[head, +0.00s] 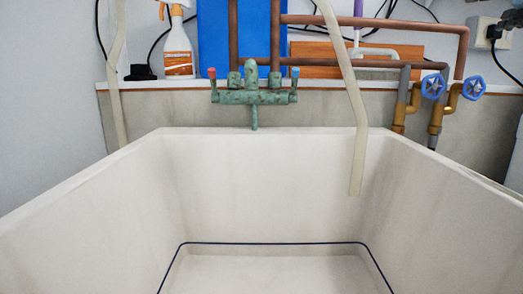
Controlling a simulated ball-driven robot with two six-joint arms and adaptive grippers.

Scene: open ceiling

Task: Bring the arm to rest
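Neither of my arms shows in the head view, and neither gripper is in sight. The view looks down into a large pale sink (260,180) with high sloping walls. A dark line (270,243) runs around the lower part of its basin. No object is seen inside the basin apart from a pale hose (350,110) that hangs over the back rim at the right.
A green faucet (254,92) stands behind the sink. A spray bottle (178,45) stands on the ledge at the back left. Copper pipes (380,22) and blue valve handles (433,86) are at the back right. Another pale hose (114,80) hangs at the left.

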